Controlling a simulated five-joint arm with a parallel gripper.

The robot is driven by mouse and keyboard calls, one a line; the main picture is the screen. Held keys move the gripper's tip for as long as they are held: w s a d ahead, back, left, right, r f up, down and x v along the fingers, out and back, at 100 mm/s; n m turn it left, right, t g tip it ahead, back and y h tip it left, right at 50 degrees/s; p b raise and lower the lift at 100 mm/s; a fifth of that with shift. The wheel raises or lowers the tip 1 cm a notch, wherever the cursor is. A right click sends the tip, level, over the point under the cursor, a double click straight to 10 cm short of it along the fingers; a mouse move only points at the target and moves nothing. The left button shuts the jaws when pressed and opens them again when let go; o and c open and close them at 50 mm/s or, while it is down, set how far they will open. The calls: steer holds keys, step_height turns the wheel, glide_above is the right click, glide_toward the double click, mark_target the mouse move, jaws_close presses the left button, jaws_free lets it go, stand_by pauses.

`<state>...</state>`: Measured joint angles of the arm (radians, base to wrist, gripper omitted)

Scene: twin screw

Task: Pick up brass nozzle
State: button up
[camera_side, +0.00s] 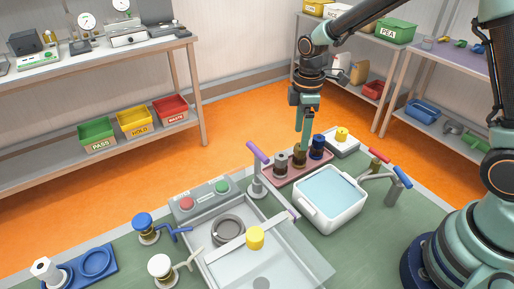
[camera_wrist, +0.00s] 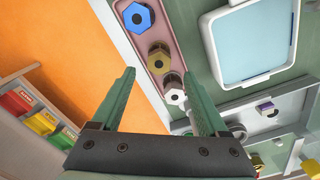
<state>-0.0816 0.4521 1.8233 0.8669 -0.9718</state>
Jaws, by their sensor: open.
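The brass nozzle (camera_side: 299,157) stands upright on a pink tray (camera_side: 268,181), between a grey nozzle (camera_side: 280,166) and a blue nozzle (camera_side: 317,148). My gripper (camera_side: 304,138) is directly over the row, its fingers pointing down close to the top of the brass nozzle. In the wrist view the brass nozzle (camera_wrist: 158,60) shows its hex body and dark bore just beyond and between the open fingertips of my gripper (camera_wrist: 160,74). The silver nozzle (camera_wrist: 174,88) lies between the fingers too, nearer the right one. Whether a finger touches any nozzle cannot be told.
A white basin of pale blue liquid (camera_side: 328,213) stands in front of the tray. A purple-handled lever (camera_side: 257,153) is at its left, and a white block with a yellow knob (camera_side: 342,140) at its right. Red and blue handles (camera_side: 390,170) stand further right.

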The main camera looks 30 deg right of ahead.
mark_target(300, 151)
steer(key=shift+d+f, duration=0.2)
steer(key=shift+f, duration=3.3)
steer(key=shift+c, duration=0.4)
jaws_close()
